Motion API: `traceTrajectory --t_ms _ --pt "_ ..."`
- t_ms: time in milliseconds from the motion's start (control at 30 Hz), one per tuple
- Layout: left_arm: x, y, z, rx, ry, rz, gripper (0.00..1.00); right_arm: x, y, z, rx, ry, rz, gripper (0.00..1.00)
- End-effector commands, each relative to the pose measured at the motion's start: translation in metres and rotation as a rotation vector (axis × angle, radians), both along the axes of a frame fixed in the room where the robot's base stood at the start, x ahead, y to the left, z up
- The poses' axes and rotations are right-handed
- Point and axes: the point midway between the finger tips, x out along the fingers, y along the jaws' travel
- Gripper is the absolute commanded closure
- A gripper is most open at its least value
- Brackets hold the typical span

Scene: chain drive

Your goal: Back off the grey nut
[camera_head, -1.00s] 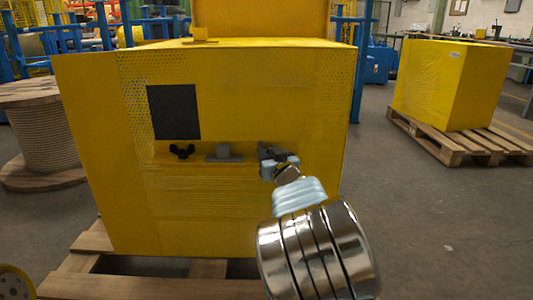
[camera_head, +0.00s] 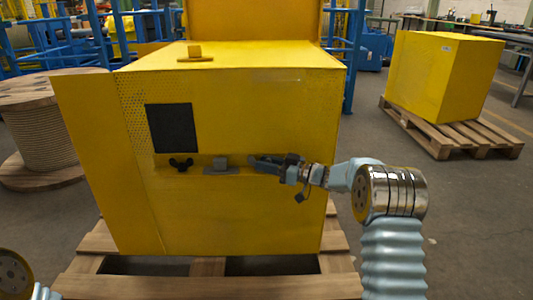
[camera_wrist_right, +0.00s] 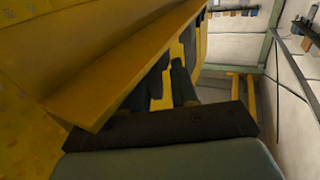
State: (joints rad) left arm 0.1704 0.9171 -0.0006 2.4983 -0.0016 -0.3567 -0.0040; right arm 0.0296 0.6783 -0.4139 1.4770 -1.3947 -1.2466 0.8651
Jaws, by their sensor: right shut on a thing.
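The yellow machine box (camera_head: 250,225) faces me, with a narrow ledge across its front. My right gripper (camera_head: 262,161) is at the right part of this ledge, its dark fingers pointing left. It is shut on a small part that I take to be the grey nut, which the fingers hide. In the right wrist view the dark fingers (camera_wrist_right: 168,84) reach in beside a yellow ledge (camera_wrist_right: 120,65), and the held part cannot be made out. My left gripper is out of view; only a piece of my left arm shows at the lower left.
A grey block (camera_head: 220,163) and a black wing-shaped knob (camera_head: 181,163) sit left of my right gripper. The box stands on a wooden pallet (camera_head: 200,286). A cable reel (camera_head: 42,125) is at left, another yellow box (camera_head: 440,75) at right. The floor between is clear.

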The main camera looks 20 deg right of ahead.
Motion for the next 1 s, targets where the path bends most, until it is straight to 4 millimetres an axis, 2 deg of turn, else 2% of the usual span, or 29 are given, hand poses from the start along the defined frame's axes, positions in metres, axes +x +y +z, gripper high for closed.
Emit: traceTrajectory --t_ms 33,300,867,900,967,1000 --pt "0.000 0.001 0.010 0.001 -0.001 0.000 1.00 0.001 0.000 -0.001 -0.005 0.009 0.027 1.00" --pt "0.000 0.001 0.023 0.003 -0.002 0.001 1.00 0.003 0.000 -0.005 -0.004 0.011 0.129 1.00" --pt "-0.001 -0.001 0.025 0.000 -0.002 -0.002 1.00 0.003 0.001 -0.009 -0.006 0.013 0.160 1.00" --pt "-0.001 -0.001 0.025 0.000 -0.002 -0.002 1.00 0.003 0.001 -0.009 -0.006 0.013 0.159 0.67" --pt "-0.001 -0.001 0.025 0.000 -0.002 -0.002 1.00 0.003 0.001 -0.008 -0.005 0.013 0.159 0.58" --pt "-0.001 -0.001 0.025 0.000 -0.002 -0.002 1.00 0.003 0.000 -0.008 -0.005 0.011 0.159 0.58"
